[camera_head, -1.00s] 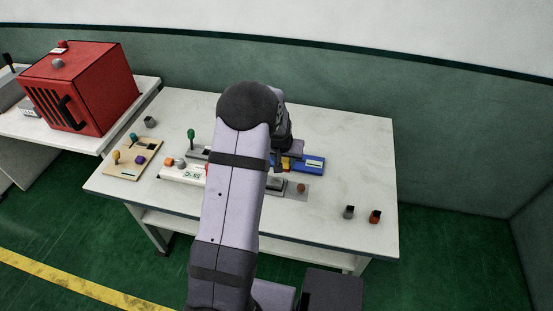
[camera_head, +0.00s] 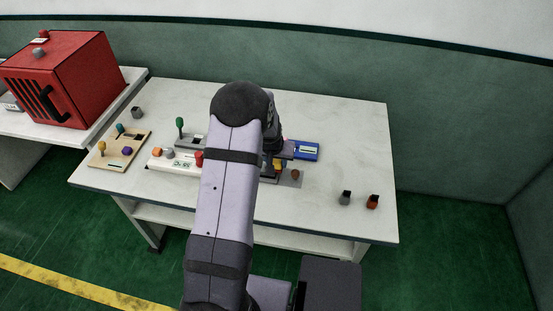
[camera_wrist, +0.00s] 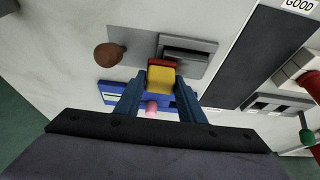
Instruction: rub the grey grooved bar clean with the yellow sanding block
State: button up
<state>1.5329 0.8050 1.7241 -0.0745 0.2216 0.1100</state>
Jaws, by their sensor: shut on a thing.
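My gripper (camera_wrist: 160,100) is shut on the yellow sanding block (camera_wrist: 161,78), which has a red face on its far side. The block also shows in the head view (camera_head: 278,165), just beyond the grey plate, beside my arm. The grey grooved bar (camera_wrist: 187,55) lies on a grey plate (camera_wrist: 143,42) in the wrist view. The block is close to the bar's near left end; I cannot tell whether they touch.
A brown knob (camera_wrist: 108,55) stands on the plate beside the bar. A blue box with a display (camera_head: 305,151) is behind the gripper. A white device (camera_head: 172,162) and wooden board (camera_head: 105,155) are at left.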

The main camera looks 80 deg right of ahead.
jog(key=shift+w+f, duration=0.1)
jog(key=shift+w, duration=0.5)
jog(key=shift+w+b, duration=0.7)
jog(key=shift+w, duration=0.7)
jog(key=s+p, duration=0.2)
jog(key=s, duration=0.2)
jog(key=shift+a, duration=0.1)
notch_tip(320, 180, up, 3)
jog(key=shift+s+f+p, duration=0.1)
jog(key=shift+p, duration=0.65)
jog(key=shift+r+p, duration=1.9)
jog(key=shift+r, duration=0.85)
